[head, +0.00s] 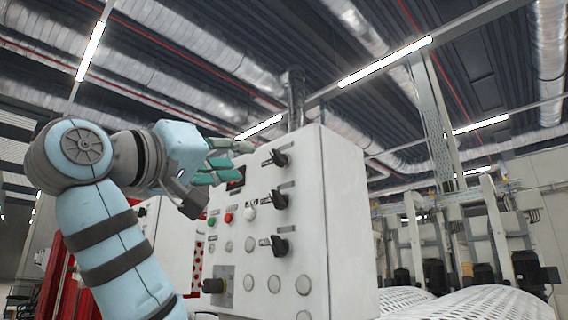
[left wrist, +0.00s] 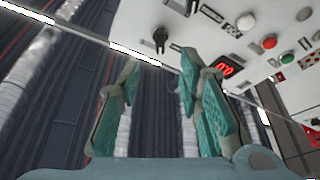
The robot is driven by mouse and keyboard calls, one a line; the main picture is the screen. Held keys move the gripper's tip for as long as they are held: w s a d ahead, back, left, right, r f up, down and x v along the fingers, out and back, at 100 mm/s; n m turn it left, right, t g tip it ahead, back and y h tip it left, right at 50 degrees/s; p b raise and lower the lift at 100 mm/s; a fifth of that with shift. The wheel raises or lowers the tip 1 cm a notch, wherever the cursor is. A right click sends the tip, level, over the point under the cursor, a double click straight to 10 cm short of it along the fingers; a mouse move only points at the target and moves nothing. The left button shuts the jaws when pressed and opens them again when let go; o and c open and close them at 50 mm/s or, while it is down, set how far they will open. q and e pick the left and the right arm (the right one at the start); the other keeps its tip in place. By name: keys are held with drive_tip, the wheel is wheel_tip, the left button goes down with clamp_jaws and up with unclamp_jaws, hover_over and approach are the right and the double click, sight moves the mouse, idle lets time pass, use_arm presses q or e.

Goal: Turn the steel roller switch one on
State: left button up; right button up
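A white control box (head: 340,220) carries a column of black rotary switches: an upper one (head: 278,157), a middle one (head: 279,199) and a lower one (head: 280,245). Their labels are too small to read, so I cannot tell which is steel roller switch one. My left gripper (head: 240,160) is in front of the box's upper part, left of the upper switch. In the left wrist view its teal fingers (left wrist: 159,62) are apart with nothing between them. A black switch (left wrist: 160,38) shows just beyond the fingertips, apart from them. My right gripper is not in view.
The panel also has a red digital display (left wrist: 226,70), a white button (left wrist: 246,22), a red button (left wrist: 269,42) and a green button (head: 212,221). A black knob block (head: 214,286) sticks out low on the panel. White perforated rollers (head: 480,303) lie at the lower right.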

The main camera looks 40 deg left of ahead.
use_arm(q)
drive_tip(key=p, duration=0.3)
approach(274, 156)
drive_tip(key=w+r, duration=0.2)
drive_tip(key=p+x, duration=0.1)
drive_tip(key=x, duration=0.1)
drive_tip(key=f+p+x, duration=0.1)
drive_tip(key=x, duration=0.2)
drive_tip(key=p+x, duration=0.1)
drive_tip(key=x, duration=0.1)
drive_tip(key=shift+w+a+f, duration=0.1)
drive_tip(key=shift+w+a, duration=0.15)
drive_tip(key=shift+w, duration=0.15)
drive_tip(key=shift+s+d, duration=0.1)
drive_tip(key=shift+s, duration=0.3)
clamp_jaws()
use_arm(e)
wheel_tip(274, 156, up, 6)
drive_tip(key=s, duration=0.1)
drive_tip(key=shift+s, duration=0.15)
